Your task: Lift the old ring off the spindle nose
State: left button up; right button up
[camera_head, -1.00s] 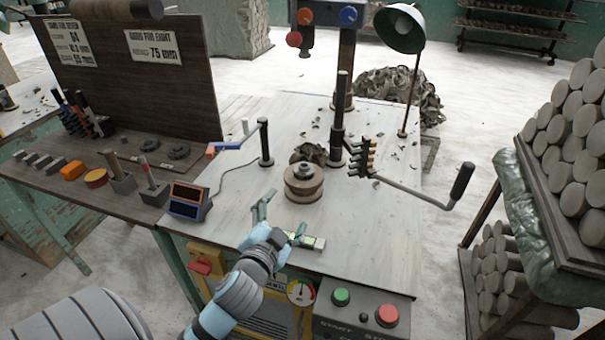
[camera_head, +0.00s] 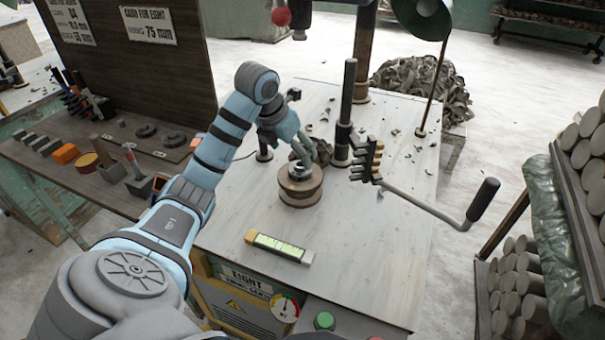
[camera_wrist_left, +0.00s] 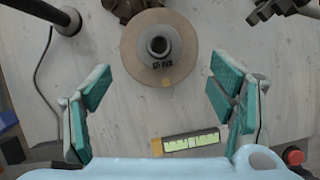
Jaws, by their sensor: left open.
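The wheel-like spindle head (camera_head: 300,188) stands on the pale bench, with tan round flanges. A dark grey ring-shaped part (camera_head: 300,171) sits around its centre on top. The wrist view shows this ring (camera_wrist_left: 159,47) from above, around a round nose on the tan disc (camera_wrist_left: 135,58); I cannot tell ring and nose fully apart. My left gripper (camera_head: 309,153) is above and just behind the spindle head in the head view. In the wrist view its teal fingers (camera_wrist_left: 160,88) are wide apart and empty, with the disc ahead between them. My right gripper is not in view.
A spirit level (camera_head: 280,247) lies on the bench in front of the spindle head. A dark post (camera_head: 345,110) and a cranked lever with black handle (camera_head: 482,199) stand to the right. Clay scraps (camera_head: 300,146) lie behind.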

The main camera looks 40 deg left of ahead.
aim_at(299, 166)
pick_arm(q)
jog(key=b+x, duration=0.1)
jog(key=x, duration=0.7)
jog(key=shift+w+a+f, duration=0.1)
jog(key=shift+f, duration=0.05)
jog(key=c, duration=1.6)
